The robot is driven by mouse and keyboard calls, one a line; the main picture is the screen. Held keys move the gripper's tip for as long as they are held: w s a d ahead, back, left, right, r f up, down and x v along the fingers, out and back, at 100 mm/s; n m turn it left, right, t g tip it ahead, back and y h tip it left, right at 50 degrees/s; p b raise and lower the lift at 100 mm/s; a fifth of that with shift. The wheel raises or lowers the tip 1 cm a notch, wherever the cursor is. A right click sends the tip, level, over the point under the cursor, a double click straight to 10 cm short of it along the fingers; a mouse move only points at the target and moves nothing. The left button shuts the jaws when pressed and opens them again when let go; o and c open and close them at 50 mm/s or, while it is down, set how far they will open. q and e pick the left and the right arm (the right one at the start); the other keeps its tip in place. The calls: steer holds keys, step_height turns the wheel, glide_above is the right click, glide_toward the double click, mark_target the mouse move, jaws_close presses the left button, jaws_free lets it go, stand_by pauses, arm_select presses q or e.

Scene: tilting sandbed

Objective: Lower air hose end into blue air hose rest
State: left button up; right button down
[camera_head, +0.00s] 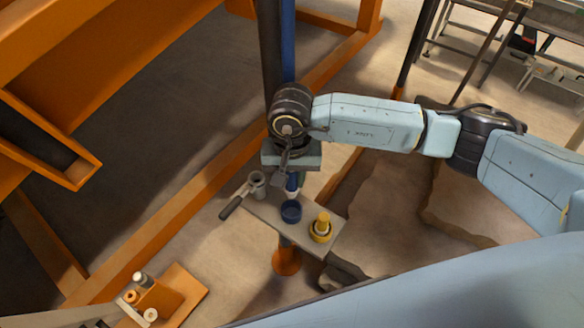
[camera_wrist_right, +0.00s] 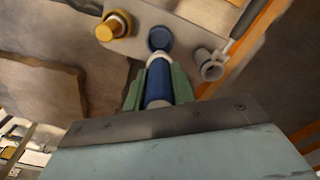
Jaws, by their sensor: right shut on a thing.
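The air hose end (camera_head: 292,187) is dark blue with a pale tip that points down. My right gripper (camera_head: 295,178) is shut on it; in the wrist view the green fingers of the gripper (camera_wrist_right: 158,88) flank the blue hose end (camera_wrist_right: 158,80). The blue air hose rest (camera_head: 291,212) is a round cup on a small grey shelf. It also shows in the wrist view (camera_wrist_right: 160,38), just beyond the pale tip. The tip is close to the rest's rim; I cannot tell whether they touch.
On the grey shelf (camera_head: 262,212), a yellow holder with a yellow piece (camera_head: 321,227) stands right of the blue rest. A grey cup (camera_head: 257,181) and a black-handled tool (camera_head: 232,206) are on its left. Orange frame beams (camera_head: 190,193) pass behind.

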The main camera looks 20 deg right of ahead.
steer(key=shift+f+b, duration=2.25)
steer(key=shift+f, duration=2)
steer(key=shift+f+b, duration=0.15)
steer(key=shift+b, duration=0.3)
steer(key=c, duration=1.1)
jaws_free()
step_height(320, 180, up, 14)
steer(key=shift+f+b, duration=0.25)
steer(key=shift+b, duration=0.7)
